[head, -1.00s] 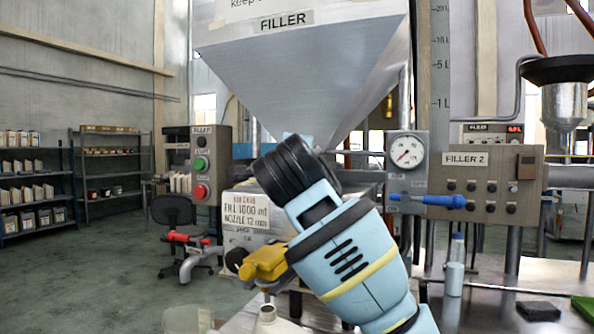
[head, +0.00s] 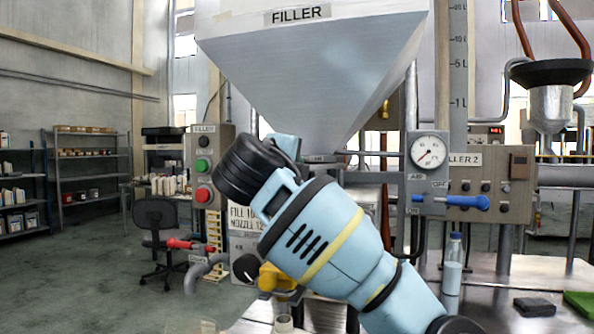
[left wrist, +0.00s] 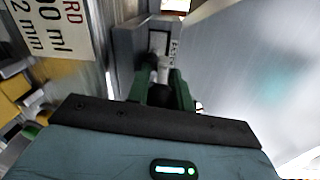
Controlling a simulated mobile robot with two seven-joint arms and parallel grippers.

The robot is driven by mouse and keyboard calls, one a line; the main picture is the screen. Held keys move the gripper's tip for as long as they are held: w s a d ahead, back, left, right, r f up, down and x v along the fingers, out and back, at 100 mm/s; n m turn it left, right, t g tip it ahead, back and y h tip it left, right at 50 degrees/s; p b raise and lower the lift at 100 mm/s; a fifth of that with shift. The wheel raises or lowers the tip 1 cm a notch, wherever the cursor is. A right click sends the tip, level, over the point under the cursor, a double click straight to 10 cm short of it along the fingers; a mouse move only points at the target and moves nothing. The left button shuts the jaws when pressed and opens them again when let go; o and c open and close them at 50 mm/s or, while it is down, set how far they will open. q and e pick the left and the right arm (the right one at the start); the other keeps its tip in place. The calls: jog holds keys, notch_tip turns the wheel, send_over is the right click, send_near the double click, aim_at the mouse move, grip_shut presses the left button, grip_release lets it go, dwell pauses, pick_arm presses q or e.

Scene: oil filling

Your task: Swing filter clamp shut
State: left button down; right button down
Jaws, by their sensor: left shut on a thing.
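In the left wrist view my left gripper (left wrist: 160,98) has its green fingers closed around a dark, rounded end of a short grey handle of the filter clamp (left wrist: 162,70). The handle runs up to a slot in a grey block with a small label, only partly readable. In the head view my light-blue left arm reaches up and left, its black wrist ring in front of the filler. The wrist covers the fingers and the clamp there. My right gripper is not in view.
The filler hopper (head: 320,85) hangs just above my wrist. A button box (head: 203,168) and a white sign stand left of it. A gauge panel (head: 428,170) with a blue lever and a bottle (head: 453,265) are right. Open floor lies left.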

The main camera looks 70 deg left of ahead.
pick_arm(q)
jog(key=shift+a+t, duration=0.15)
jog(key=shift+t, duration=0.15)
jog(key=c, duration=1.3)
grip_release()
jog(key=shift+o, duration=0.3)
jog(key=shift+f, duration=0.1)
jog(key=shift+f+h, duration=0.1)
jog(key=shift+h, duration=0.2)
